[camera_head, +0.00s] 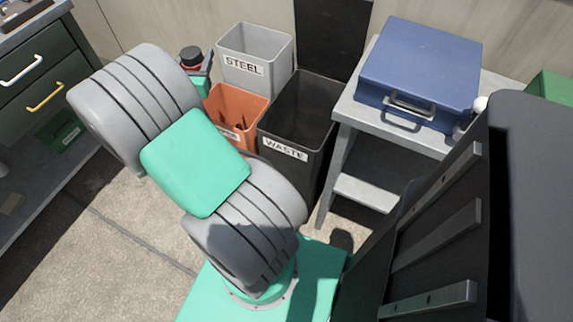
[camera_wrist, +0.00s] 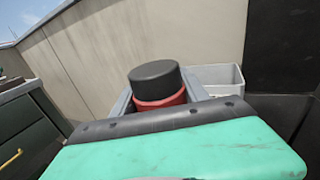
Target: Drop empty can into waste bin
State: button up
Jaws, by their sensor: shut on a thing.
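The can, red with a black top (camera_head: 191,56), is held upright in my gripper (camera_head: 203,70). In the wrist view the can (camera_wrist: 157,82) sits between the two grey fingers of my gripper (camera_wrist: 158,97), which are shut on it. Its lower part is hidden by the gripper body. The black waste bin (camera_head: 288,117), labelled WASTE, stands to the right of the gripper with its lid raised and its top open. In the head view the can appears left of the grey and orange bins, apart from the waste bin.
A grey STEEL bin (camera_head: 255,75) and an orange bin (camera_head: 236,104) stand beside the waste bin. A blue case (camera_head: 420,70) lies on a grey table (camera_head: 352,110) at right. A dark drawer cabinet (camera_head: 45,75) is at left. Open floor (camera_head: 110,235) lies at lower left.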

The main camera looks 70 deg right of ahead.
jog(key=s+d+f+m+g+b, duration=0.2)
jog(key=s+d+m+g+b, duration=0.15)
jog(key=s+d, duration=0.45)
jog(key=s+d+f+m+g+b, duration=0.25)
jog(key=s+g, duration=0.25)
jog(key=s, duration=0.7)
jog(key=s+d+f+m+g+b, duration=0.2)
jog(key=s+d+f+g, duration=0.15)
jog(key=s+d, duration=0.4)
jog(key=shift+y, duration=0.3)
jog(key=f+b, duration=0.1)
jog(key=b, duration=0.1)
jog(key=s+a+f+b, duration=0.1)
jog(key=f+b, duration=0.1)
jog(key=b, duration=0.1)
jog(key=f+b, duration=0.2)
jog(key=shift+s+a+b, duration=0.3)
jog(key=shift+s, duration=0.1)
jog(key=o, duration=1.4)
jog(key=shift+o, duration=0.2)
jog(key=p+v, duration=0.2)
jog(key=v, duration=0.5)
jog(key=shift+w+a+p, duration=0.15)
jog(key=shift+a+p, duration=0.15)
jog(key=shift+a, duration=0.05)
